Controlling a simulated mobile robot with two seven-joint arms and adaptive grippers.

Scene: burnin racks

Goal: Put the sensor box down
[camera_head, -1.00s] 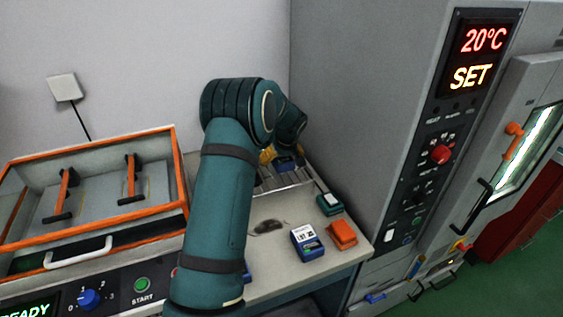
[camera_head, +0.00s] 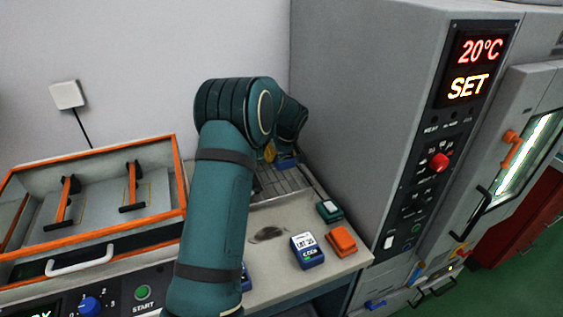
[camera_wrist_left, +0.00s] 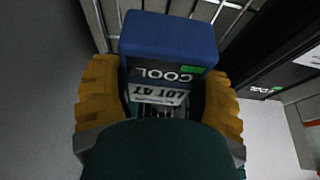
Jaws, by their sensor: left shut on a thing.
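My left gripper (camera_head: 274,155) is at the back of the bench, partly hidden behind my own teal arm in the head view. Its yellow fingers are shut on a blue sensor box (camera_head: 288,162). In the left wrist view the box (camera_wrist_left: 168,45) sits between both fingers (camera_wrist_left: 165,95), with a "COOL" and "LOT 47" label and a green patch facing the camera. The box is over or at the far end of a wire rack (camera_head: 285,184). Whether it touches the rack is unclear. My right gripper is not in view.
An orange-rimmed open chamber (camera_head: 95,205) is at left. A tall grey oven cabinet (camera_head: 370,120) bounds the right. The near rack wires look empty.

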